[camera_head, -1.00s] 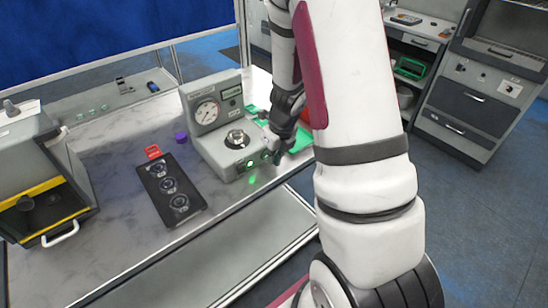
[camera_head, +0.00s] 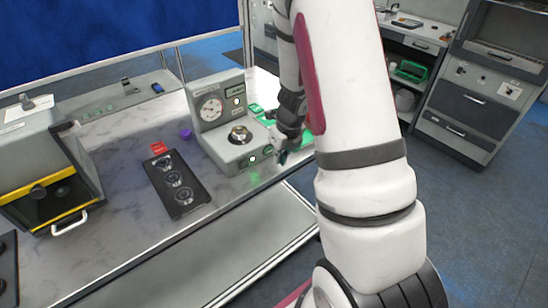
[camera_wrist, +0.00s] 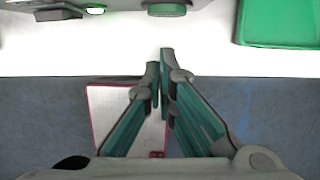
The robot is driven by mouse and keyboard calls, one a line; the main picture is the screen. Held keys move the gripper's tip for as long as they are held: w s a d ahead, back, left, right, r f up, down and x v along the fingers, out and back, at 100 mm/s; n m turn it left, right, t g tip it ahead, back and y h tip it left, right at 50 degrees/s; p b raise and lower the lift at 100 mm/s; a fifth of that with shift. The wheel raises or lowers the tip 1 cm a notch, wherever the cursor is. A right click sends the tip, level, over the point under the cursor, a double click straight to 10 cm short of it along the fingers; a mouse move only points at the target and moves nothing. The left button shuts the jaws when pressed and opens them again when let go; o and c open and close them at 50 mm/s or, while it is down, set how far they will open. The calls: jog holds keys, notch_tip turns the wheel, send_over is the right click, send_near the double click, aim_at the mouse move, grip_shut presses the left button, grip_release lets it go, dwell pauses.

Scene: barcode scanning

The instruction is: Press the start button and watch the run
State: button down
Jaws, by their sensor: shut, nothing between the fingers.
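A grey machine (camera_head: 228,150) with a round dial (camera_head: 210,107), a small display and a round metal fitting on top stands on the bench in the head view. Its front has a glowing lamp (camera_head: 252,158) and a round green button (camera_head: 268,150). In the wrist view the lamp (camera_wrist: 95,10) and button (camera_wrist: 167,9) are at the top edge. My gripper (camera_head: 282,157) is by the machine's front right corner. In the wrist view my gripper (camera_wrist: 160,62) is shut and empty, its tips pointing toward the button with a visible gap in the picture.
A green tray (camera_wrist: 280,22) lies right of the machine. A black plate (camera_head: 178,186) with several round fittings, a purple cap (camera_head: 186,134) and a grey box with a yellow-edged opening (camera_head: 45,160) are to the left. Floor shows beyond the bench's front edge.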

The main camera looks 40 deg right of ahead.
jog(key=p+v, duration=0.1)
jog(key=v, duration=0.9)
jog(key=shift+s, duration=0.25)
dwell(1.8)
jog(key=s+a+r+n+t+y, duration=0.1)
jog(key=s+a+r+n, duration=0.2)
jog(key=a+r+n, duration=0.45)
jog(key=s+a+r+n+y, duration=0.1)
jog(key=s+a+r+n, duration=0.1)
jog(key=a+r+n, duration=0.6)
jog(key=s+a+r+n+t+h, duration=0.1)
jog(key=s+r+n, duration=0.2)
jog(key=s+n, duration=0.3)
jog(key=s+a+r+n+h, duration=0.1)
jog(key=s+n, duration=0.6)
jog(key=n, duration=0.7)
jog(key=shift+s+a+r+t, duration=0.25)
jog(key=shift+a+r+t, duration=0.15)
jog(key=shift+a+r, duration=0.55)
jog(key=shift+d+r, duration=0.15)
jog(key=shift+d, duration=0.05)
